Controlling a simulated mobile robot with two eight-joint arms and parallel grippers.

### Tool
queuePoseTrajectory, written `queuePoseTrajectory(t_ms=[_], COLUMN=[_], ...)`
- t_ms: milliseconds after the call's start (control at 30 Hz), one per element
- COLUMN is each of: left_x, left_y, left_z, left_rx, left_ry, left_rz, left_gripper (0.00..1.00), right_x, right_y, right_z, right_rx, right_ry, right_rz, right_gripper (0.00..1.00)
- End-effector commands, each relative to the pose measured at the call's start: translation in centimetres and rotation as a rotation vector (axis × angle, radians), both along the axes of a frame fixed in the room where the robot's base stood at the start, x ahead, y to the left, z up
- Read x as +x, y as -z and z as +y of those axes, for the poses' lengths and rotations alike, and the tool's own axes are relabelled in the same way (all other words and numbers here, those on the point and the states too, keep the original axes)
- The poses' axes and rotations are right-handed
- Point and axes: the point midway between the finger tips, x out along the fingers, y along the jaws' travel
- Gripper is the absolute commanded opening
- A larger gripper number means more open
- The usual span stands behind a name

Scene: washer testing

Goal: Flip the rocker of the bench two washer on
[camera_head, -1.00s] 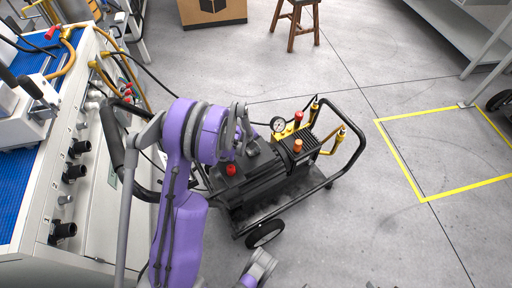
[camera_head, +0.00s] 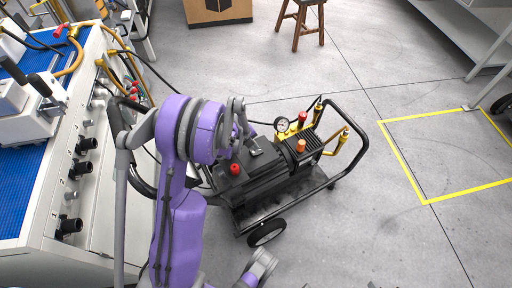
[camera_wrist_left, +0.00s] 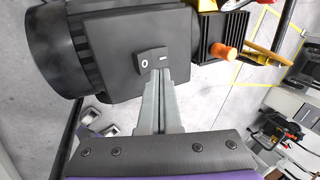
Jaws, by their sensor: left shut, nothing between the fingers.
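The washer (camera_head: 262,180) is a black motor and pump unit on a wheeled cart in the middle of the head view. Its rocker (camera_wrist_left: 146,62) shows in the left wrist view as a small black switch on a square dark plate, marked O on the left and a dash on the right. My left gripper (camera_wrist_left: 160,74) is shut and empty, its fingertips at the dash side of the rocker. They look very close to it; I cannot tell whether they touch. In the head view, my left gripper (camera_head: 241,134) is partly hidden by its own wrist.
A bench (camera_head: 48,185) with black knobs and a blue mat stands at the left. The cart has a black tube handle (camera_head: 357,148), a gauge (camera_head: 282,125) and a red knob (camera_head: 235,169). A wooden stool (camera_head: 300,22) stands behind.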

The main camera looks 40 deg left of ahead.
Motion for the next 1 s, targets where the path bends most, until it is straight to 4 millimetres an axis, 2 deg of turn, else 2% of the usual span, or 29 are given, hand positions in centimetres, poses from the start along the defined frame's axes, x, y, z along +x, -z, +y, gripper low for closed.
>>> queuePoseTrajectory(t_ms=[33,200,400,1000], left_x=[-0.4,-1.6,-2.6,-2.8], left_y=[-1.5,-4.6,-6.8,-7.2], left_z=[0.2,0.7,1.0,1.1], left_rx=[0.001,-0.001,-0.001,0.000], left_ry=[-0.003,-0.002,-0.002,-0.001], left_rz=[-0.001,-0.002,-0.001,0.000], left_gripper=[0.00,0.00,0.00,0.00], right_x=[-0.1,-0.1,-0.1,-0.1], right_y=[-0.7,-1.7,-2.4,-2.4], right_z=[0.0,0.0,0.0,0.0], right_rx=[0.000,0.000,0.000,0.000], right_ry=[0.000,0.000,0.000,0.000], right_rz=[-0.002,-0.006,-0.008,-0.009], right_gripper=[0.50,0.50,0.50,0.50])
